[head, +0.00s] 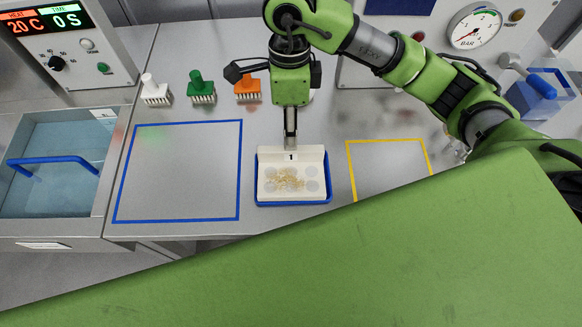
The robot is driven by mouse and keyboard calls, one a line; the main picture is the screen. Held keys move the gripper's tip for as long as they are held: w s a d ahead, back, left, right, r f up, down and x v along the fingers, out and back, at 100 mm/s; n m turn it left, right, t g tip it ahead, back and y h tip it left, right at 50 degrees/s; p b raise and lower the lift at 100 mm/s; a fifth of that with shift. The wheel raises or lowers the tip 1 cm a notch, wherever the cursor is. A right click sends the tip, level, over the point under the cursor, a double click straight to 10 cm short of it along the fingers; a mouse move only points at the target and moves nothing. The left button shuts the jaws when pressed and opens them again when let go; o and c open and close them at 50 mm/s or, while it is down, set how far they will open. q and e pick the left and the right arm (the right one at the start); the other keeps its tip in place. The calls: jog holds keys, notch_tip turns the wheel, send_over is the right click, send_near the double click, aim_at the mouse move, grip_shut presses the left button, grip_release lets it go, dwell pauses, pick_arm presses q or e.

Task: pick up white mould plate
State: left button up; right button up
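My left gripper is not in view.
White (155,91), green (201,88) and orange (247,89) brushes stand along the back left. A blue outlined area (240,170) to the left is empty. A yellow outlined area (385,141) lies to the right. A sink-like basin (60,150) with a blue handle is far left.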

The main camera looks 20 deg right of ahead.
aim_at(291, 173)
notch_tip(291, 173, down, 2)
jog(key=shift+s+f, duration=0.15)
jog(key=shift+f, duration=0.1)
jog(key=shift+s+f+p, duration=0.1)
jog(key=shift+f+p, duration=0.4)
jog(key=shift+p, duration=0.05)
notch_tip(291, 173, down, 3)
jog(key=shift+s+f+p, duration=0.15)
jog(key=shift+f+p, duration=0.05)
jog(key=shift+p, duration=0.5)
jog(key=shift+f, duration=0.4)
jog(key=shift+a, duration=0.1)
grip_shut()
